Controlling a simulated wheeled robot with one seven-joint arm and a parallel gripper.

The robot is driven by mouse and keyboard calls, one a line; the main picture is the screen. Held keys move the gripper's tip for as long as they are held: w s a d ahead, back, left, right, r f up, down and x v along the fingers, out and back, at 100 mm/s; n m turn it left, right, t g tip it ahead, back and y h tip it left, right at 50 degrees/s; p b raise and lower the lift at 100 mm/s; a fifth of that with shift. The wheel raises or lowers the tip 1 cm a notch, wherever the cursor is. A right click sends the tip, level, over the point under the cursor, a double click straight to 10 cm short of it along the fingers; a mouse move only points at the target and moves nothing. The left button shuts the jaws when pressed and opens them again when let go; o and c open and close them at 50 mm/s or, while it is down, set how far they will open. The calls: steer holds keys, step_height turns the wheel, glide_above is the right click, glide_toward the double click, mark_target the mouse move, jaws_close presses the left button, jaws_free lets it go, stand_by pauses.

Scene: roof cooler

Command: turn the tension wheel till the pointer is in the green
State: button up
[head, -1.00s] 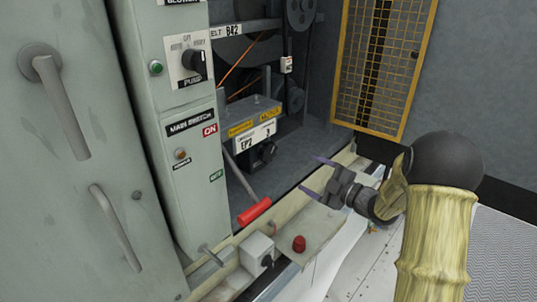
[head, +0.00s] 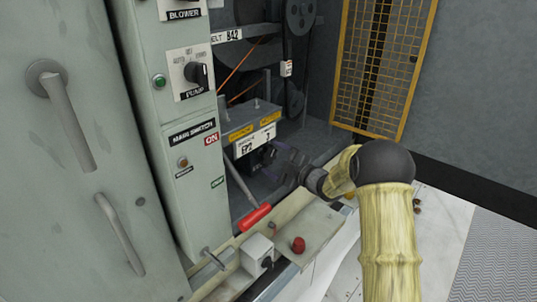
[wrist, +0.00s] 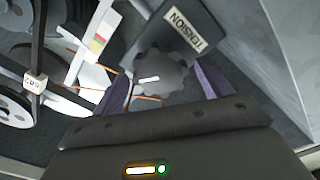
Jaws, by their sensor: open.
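The tension wheel (wrist: 160,78) is a dark lobed knob with a short white mark, beside a dark plate (wrist: 186,28) lettered TENSION in the wrist view. My gripper (wrist: 165,80) is open, its purple fingers on either side of the wheel; I cannot tell whether they touch it. A white gauge strip (wrist: 97,44) with red, yellow and green bands stands left of the wheel; its pointer's place is too small to read. In the head view my gripper (head: 267,162) is in front of the tensioner box (head: 240,125), hiding the wheel.
Pulleys (wrist: 15,95) and an orange cord lie left of the wheel in the wrist view. A yellow mesh panel (head: 385,65) stands behind.

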steer(key=shift+x, duration=1.45)
steer(key=c, duration=1)
steer(key=shift+m, duration=0.3)
